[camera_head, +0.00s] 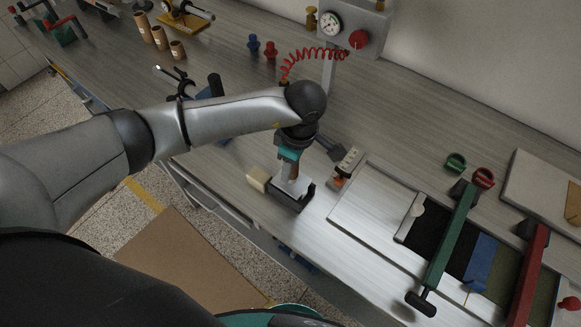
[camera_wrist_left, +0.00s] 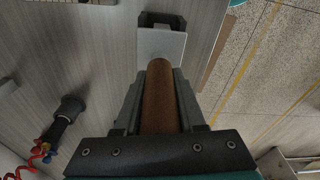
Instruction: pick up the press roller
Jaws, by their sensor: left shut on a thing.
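The press roller has a brown wooden handle (camera_wrist_left: 158,98), which stands between the two fingers of my left gripper (camera_wrist_left: 158,84) in the left wrist view. The gripper is shut on this handle. In the head view my left gripper (camera_head: 291,168) points down over the work table, with a little of the brown handle (camera_head: 294,171) showing. Below it is a dark cradle (camera_head: 291,205) with a pale metal surface, close to the table's front edge. The roller's lower end is mostly hidden, so I cannot tell whether it touches the cradle. My right gripper is not in view.
A small cream block (camera_head: 257,179) lies left of the cradle. A pale plate (camera_head: 375,205) and a frame with a green bar (camera_head: 449,238) lie further right. A red coiled hose (camera_head: 315,54) hangs behind.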

